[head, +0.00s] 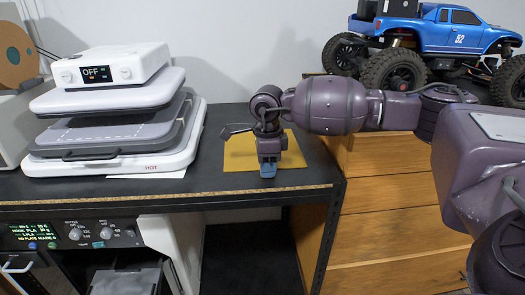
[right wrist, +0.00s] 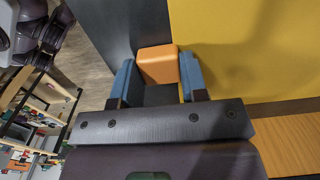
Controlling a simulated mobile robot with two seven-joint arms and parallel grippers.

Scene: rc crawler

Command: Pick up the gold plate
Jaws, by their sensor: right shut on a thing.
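The gold plate (head: 240,155) is a flat square sheet at the right end of the black tabletop in the head view. In the right wrist view the plate (right wrist: 250,55) fills the upper right. My right gripper (head: 268,172) points down at the plate's front edge. In the right wrist view its blue fingers (right wrist: 158,82) are closed around an orange block-like tab (right wrist: 157,62) at that edge. The plate looks level; I cannot tell whether it touches the tabletop. The arm hides part of it. My left gripper is not in view.
A stacked white and grey heat press (head: 115,110) stands on the black tabletop (head: 120,190) to the left. A blue toy crawler truck (head: 455,38) sits on the wooden drawer cabinet (head: 395,195) at right. Control knobs (head: 104,233) show below the tabletop.

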